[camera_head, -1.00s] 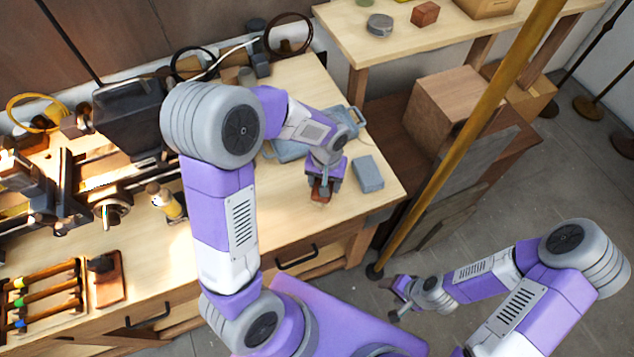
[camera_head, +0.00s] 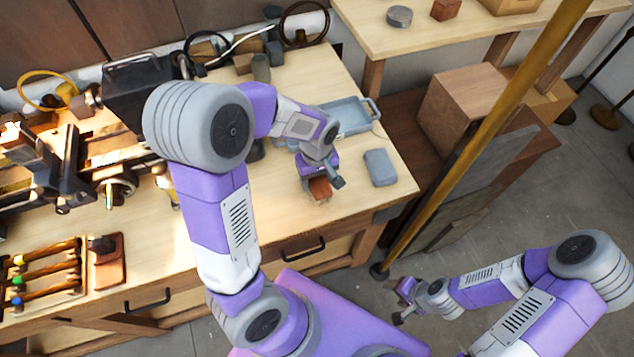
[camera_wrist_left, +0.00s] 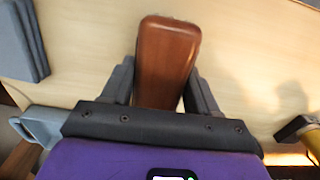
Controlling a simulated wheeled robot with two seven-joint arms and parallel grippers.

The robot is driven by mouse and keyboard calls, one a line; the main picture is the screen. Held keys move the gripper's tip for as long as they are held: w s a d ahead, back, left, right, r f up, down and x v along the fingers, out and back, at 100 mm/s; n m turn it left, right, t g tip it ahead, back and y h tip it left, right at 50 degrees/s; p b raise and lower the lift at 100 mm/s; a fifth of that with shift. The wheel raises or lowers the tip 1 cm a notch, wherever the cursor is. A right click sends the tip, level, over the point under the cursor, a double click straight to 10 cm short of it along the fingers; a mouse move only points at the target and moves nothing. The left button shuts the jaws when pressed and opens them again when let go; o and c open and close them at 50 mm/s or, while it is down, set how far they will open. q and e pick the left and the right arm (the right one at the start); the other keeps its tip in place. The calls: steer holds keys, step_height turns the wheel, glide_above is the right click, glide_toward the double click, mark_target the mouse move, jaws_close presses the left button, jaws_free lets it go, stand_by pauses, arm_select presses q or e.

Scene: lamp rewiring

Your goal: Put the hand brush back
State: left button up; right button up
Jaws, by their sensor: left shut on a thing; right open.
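The hand brush shows as a reddish-brown wooden block (camera_head: 320,189) in the head view; its bristles are not visible. My left gripper (camera_head: 317,180) is shut on it, over the front right part of the workbench. In the left wrist view the brown wood (camera_wrist_left: 167,55) sits between the two fingers of my left gripper (camera_wrist_left: 160,85). I cannot tell how high it is above the bench top. My right gripper (camera_head: 399,301) is open and empty, low over the floor to the right of the bench.
A grey-blue block (camera_head: 380,168) lies right of the held brush, and a blue tray (camera_head: 352,116) lies behind it. A tool rack (camera_head: 45,275) and a brown block with a dark top (camera_head: 108,262) stand at the front left. A yellow pole (camera_head: 470,145) rises right of the bench.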

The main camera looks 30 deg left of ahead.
arm_select(q)
steer(key=shift+f, duration=0.95)
steer(key=shift+f+b, duration=0.25)
steer(key=shift+b, duration=0.05)
steer(key=o, duration=1.1)
steer(key=shift+r, duration=0.1)
steer(key=shift+r+p, duration=0.3)
steer(key=shift+r, duration=0.2)
step_height(320, 180, up, 11)
steer(key=p, duration=0.3)
steer(key=shift+r, duration=0.2)
